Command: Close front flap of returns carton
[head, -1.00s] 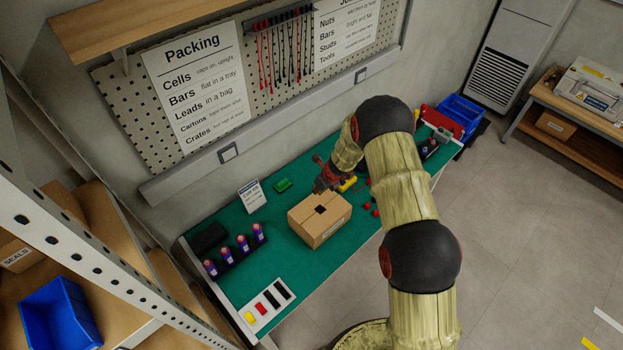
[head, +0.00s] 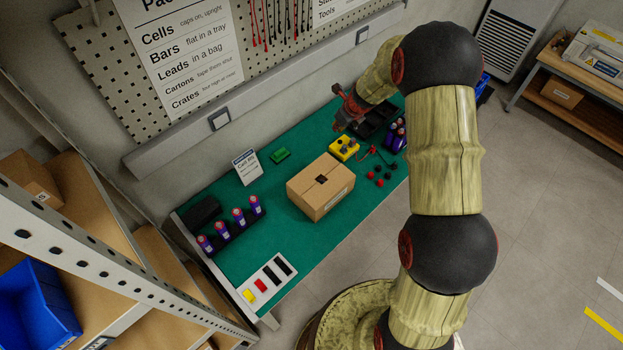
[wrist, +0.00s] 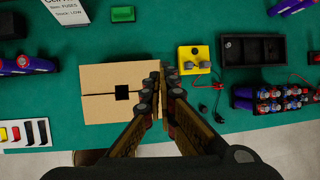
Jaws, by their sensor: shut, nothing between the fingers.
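The returns carton (head: 310,180) is a brown cardboard box on the green bench. Its top flaps lie about level, with a thin seam and a small dark square opening at the middle, also seen in the wrist view (wrist: 103,78). The front flap (wrist: 105,110) looks folded down flat. My gripper (head: 340,122) is up behind and to the right of the carton in the head view, apart from it. In the wrist view my gripper (wrist: 162,80) has its fingers together with nothing between them, and they hide the carton's right edge.
A yellow box (head: 343,149), a black tray (wrist: 252,52), loose red and black caps and leads lie right of the carton. A label stand (head: 247,167), a green block (head: 280,155) and purple cells (head: 238,217) are to its left. Bench before the carton is clear.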

